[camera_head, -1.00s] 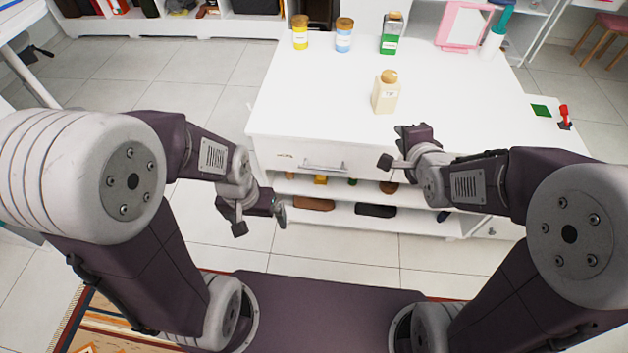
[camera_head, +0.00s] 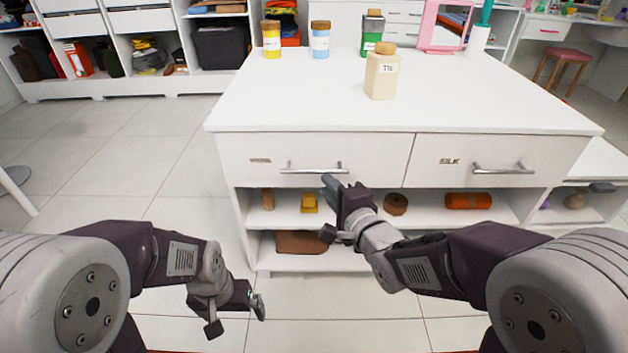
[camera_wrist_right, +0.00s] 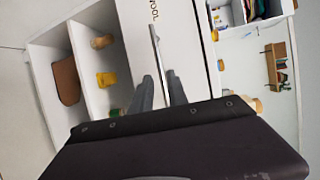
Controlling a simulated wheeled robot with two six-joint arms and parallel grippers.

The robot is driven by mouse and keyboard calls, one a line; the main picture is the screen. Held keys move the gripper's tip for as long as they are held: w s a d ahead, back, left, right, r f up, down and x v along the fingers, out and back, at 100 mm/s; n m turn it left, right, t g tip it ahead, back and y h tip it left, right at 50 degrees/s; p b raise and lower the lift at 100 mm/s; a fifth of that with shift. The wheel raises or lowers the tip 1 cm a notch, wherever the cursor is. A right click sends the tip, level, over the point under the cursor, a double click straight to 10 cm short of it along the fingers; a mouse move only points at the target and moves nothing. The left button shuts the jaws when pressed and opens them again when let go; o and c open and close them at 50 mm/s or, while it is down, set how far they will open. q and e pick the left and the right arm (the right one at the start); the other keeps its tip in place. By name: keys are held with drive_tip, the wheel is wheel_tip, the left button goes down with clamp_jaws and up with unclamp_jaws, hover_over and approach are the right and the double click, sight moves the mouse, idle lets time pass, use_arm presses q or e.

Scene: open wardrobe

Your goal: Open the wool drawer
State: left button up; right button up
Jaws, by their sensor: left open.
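The wool drawer (camera_head: 230,155) is the left drawer of the white island and looks shut. Its label reads WOOL in the right wrist view (camera_wrist_right: 153,14) and is too small to read in the head view. Its silver bar handle (camera_head: 300,170) runs across the front and also shows in the right wrist view (camera_wrist_right: 155,45). My right gripper (camera_head: 331,183) is at the handle's right end. In the right wrist view its fingers (camera_wrist_right: 160,90) are apart with the handle's end between them; contact cannot be told. My left gripper (camera_head: 238,312) is open and empty, low, left of the island.
The silk drawer (camera_head: 440,160) beside it is shut. A cream bottle (camera_head: 382,76) stands on the island top (camera_head: 300,105), with several jars and a pink-framed mirror (camera_head: 442,25) behind. Open shelves with an orange roll (camera_head: 468,201) lie below. Floor at left is clear.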

sight(315, 172)
drive_tip(key=b+x, duration=0.1)
drive_tip(key=x, duration=0.7)
drive_tip(key=shift+w+a+f+b, duration=0.1)
drive_tip(key=shift+f+b, duration=0.1)
drive_tip(key=shift+b, duration=0.15)
drive_tip(key=shift+w+a+r, duration=0.1)
drive_tip(key=shift+w, duration=0.15)
clamp_jaws()
idle(0.7)
